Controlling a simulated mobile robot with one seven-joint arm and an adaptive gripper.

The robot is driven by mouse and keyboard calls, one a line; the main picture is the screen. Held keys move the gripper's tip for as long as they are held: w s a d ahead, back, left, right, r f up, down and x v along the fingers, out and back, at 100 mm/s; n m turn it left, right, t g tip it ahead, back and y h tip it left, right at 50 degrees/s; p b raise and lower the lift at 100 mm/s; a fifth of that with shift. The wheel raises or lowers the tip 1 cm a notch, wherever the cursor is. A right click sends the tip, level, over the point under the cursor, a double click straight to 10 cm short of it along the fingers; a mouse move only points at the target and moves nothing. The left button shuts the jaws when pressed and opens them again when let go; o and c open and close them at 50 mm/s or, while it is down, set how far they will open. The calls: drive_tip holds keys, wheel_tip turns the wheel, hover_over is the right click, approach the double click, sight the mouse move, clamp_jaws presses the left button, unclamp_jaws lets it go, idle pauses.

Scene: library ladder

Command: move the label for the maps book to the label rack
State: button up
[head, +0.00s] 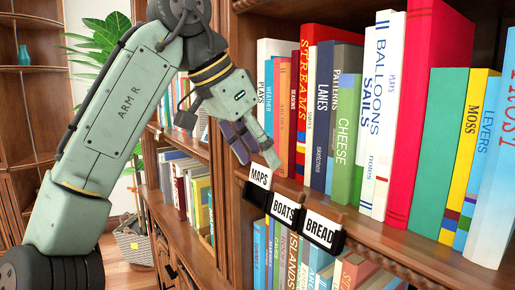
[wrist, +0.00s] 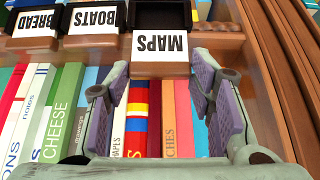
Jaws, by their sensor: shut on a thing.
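The maps label (head: 260,177) is a white plate with black MAPS lettering on a wooden block. It shows upside down in the wrist view (wrist: 160,46). My gripper (head: 258,157) is above it, with its purple-padded fingers (wrist: 160,76) shut on the block's sides. The label rack is a row of black pockets (wrist: 162,14) along the shelf edge. The maps label is at the rack's end beside the boats label (head: 284,209).
The bread label (head: 321,232) stands beyond the boats label. Upright books, including a green CHEESE book (head: 343,140), fill the shelf close behind my gripper. A wooden upright (head: 226,160) stands close to the left. More books fill the lower shelf.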

sight(259, 177)
drive_tip(key=shift+s+a+f+b, duration=0.15)
drive_tip(key=shift+f+b, duration=0.25)
drive_tip(key=shift+f, duration=0.4)
drive_tip(key=shift+s+a+f+b, duration=0.1)
drive_tip(key=shift+f+b, duration=0.25)
drive_tip(key=shift+f, duration=0.4)
drive_tip(key=o, duration=1.1)
drive_tip(key=v, duration=0.7)
drive_tip(key=shift+a+r, duration=0.1)
drive_tip(key=shift+r, duration=0.15)
